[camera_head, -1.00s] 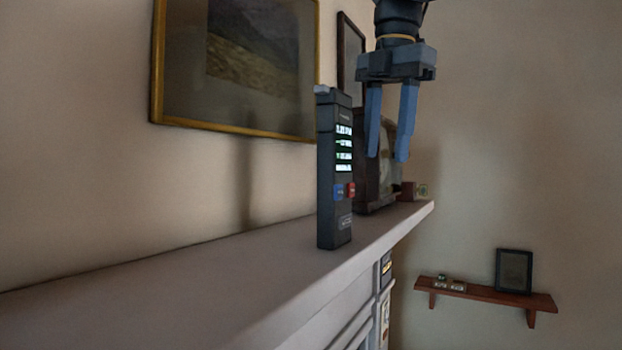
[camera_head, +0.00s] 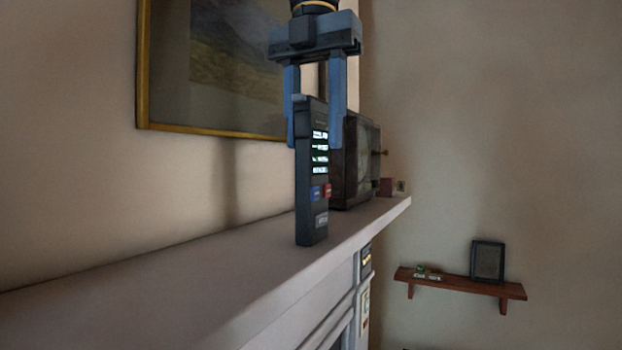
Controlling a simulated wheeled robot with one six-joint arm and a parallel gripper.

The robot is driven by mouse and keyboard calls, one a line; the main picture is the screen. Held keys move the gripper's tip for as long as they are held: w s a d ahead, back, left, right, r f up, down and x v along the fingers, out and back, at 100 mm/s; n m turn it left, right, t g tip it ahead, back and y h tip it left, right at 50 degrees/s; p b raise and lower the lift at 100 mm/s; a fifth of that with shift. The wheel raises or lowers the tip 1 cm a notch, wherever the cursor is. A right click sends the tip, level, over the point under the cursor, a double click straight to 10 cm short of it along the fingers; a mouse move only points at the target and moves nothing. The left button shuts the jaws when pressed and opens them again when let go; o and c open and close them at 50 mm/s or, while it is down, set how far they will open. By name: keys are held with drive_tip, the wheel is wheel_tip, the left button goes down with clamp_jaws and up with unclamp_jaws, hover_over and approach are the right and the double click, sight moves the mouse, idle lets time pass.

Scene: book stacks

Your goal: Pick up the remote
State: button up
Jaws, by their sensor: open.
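The remote (camera_head: 309,205) is a tall dark grey device with a lit display and red and blue buttons. It stands upright on the pale mantel shelf (camera_head: 190,275). My gripper (camera_head: 316,143) is open and points down, with one blue finger on each side of the remote's upper part in the picture. The left finger is partly hidden behind the remote. I cannot tell whether either finger touches it.
A dark wooden clock-like box (camera_head: 354,165) stands on the mantel just behind the remote. Small items (camera_head: 386,187) sit at the mantel's far end. A gold-framed picture (camera_head: 210,131) hangs on the left wall. A small wall shelf (camera_head: 460,285) is at lower right.

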sight(313, 161)
drive_tip(key=shift+w+a+f+p, duration=0.15)
drive_tip(key=shift+f+p, duration=0.2)
drive_tip(key=shift+f, duration=0.95)
drive_tip(key=shift+w+f+p, duration=0.1)
drive_tip(key=shift+f+p, duration=0.2)
drive_tip(key=shift+f, duration=0.95)
